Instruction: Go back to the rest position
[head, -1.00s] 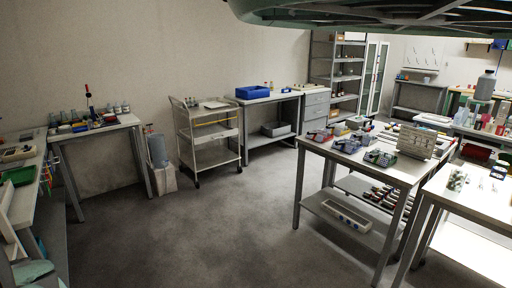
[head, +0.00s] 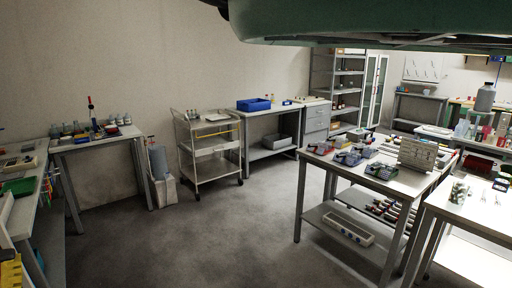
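My gripper shows in neither frame of the head view, so I cannot see its fingers or anything in them. A large green-grey part crosses the top right of the head view and looks like a piece of my own body. No drying oven can be made out in this view.
A table with instruments (head: 424,182) stands at the right, beside another table (head: 480,208). A metal cart (head: 207,170), a bench with a blue bin (head: 253,104), and a corner table (head: 97,139) line the wall. The grey floor (head: 215,235) in the middle is clear.

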